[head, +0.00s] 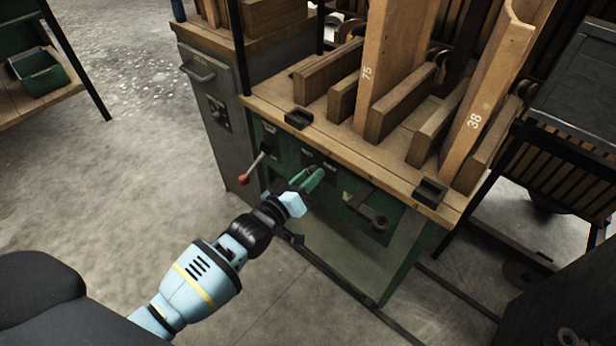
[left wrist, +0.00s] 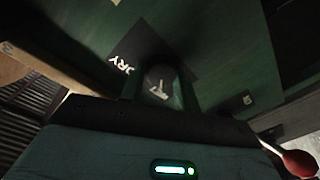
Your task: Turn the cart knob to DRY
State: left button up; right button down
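The cart's green front panel (head: 341,182) is below the wooden top. My left gripper (head: 311,179) is at this panel, with its green fingers pointing into it. In the left wrist view, the two fingers (left wrist: 159,92) stand on either side of a dark knob (left wrist: 158,76) with a white mark. Whether they press on the knob is too dark to tell. A white DRY label (left wrist: 123,65) is on a dark plate just left of the knob. In the head view the gripper mostly hides the knob. My right gripper is not in view.
A lever with a red ball (head: 243,179) sticks out left of my gripper; the ball also shows in the left wrist view (left wrist: 300,163). A handle with a round end (head: 379,221) is on the panel's right. Numbered wooden boards (head: 382,60) stand on top. The floor at left is clear.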

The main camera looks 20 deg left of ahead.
pick_arm(q)
jog(key=c, duration=0.4)
jog(key=shift+m, duration=0.3)
jog(key=shift+d+f+m+h+p, duration=0.1)
jog(key=shift+m+h+p, duration=0.3)
jog(key=shift+m, duration=4.1)
jog(key=shift+f+m+h+p, duration=0.1)
jog(key=shift+m+h+p, duration=0.25)
jog(key=shift+m, duration=4.15)
